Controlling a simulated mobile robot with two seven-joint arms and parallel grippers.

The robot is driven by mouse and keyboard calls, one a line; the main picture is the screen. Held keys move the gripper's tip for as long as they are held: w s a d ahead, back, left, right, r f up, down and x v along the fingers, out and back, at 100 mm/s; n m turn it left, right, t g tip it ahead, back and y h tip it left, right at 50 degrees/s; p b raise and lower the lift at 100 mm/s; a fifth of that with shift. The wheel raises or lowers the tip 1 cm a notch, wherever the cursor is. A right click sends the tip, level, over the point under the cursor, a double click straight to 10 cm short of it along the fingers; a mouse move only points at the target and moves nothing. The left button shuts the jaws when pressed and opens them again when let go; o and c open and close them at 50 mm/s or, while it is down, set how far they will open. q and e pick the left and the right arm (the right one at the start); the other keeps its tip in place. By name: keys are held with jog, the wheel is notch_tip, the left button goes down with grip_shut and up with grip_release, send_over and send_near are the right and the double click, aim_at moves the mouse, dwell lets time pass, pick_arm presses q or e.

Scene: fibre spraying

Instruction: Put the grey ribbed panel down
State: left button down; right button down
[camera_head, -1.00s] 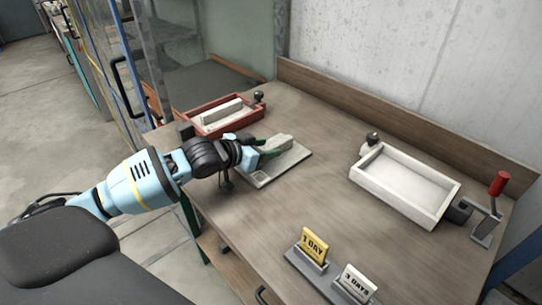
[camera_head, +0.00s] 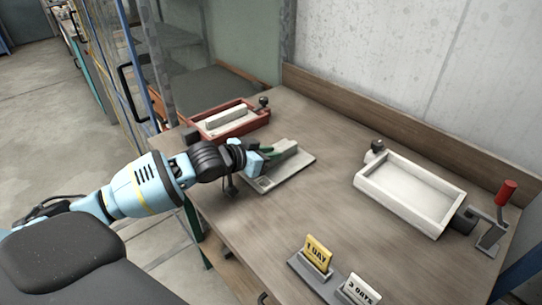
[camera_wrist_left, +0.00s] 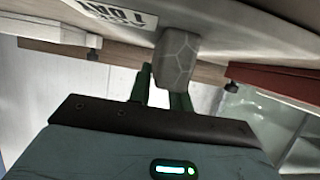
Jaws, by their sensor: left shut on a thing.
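The grey ribbed panel (camera_head: 297,163) shows in the head view as a flat light-grey plate with a raised grey block (camera_head: 284,146) on it, over the left half of the workbench. My left gripper (camera_head: 268,155) reaches it from the left, its green fingers shut on the raised block. In the left wrist view the grey block (camera_wrist_left: 176,62) sits between the green fingers (camera_wrist_left: 162,88), with a pale surface (camera_wrist_left: 240,30) beyond it. The panel looks level and at or very near the bench top; I cannot tell whether it touches. My right gripper is not in view.
A red tray (camera_head: 262,117) with a pale bar stands behind the panel. A white tray (camera_head: 388,213) is at the right, near a red-handled crank (camera_head: 506,192). Yellow (camera_head: 317,253) and white (camera_head: 360,289) day signs stand at the front. The bench middle (camera_head: 320,205) is clear.

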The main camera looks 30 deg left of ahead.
pick_arm(q)
notch_tip(320, 180, up, 4)
jog(key=shift+f, duration=0.25)
jog(key=s+a+r+p, duration=0.1)
jog(key=s+a, duration=0.2)
jog(key=s, duration=1.2)
jog(key=shift+s+a+r, duration=0.15)
jog(key=shift+s+r, duration=0.1)
jog(key=shift+r, duration=0.05)
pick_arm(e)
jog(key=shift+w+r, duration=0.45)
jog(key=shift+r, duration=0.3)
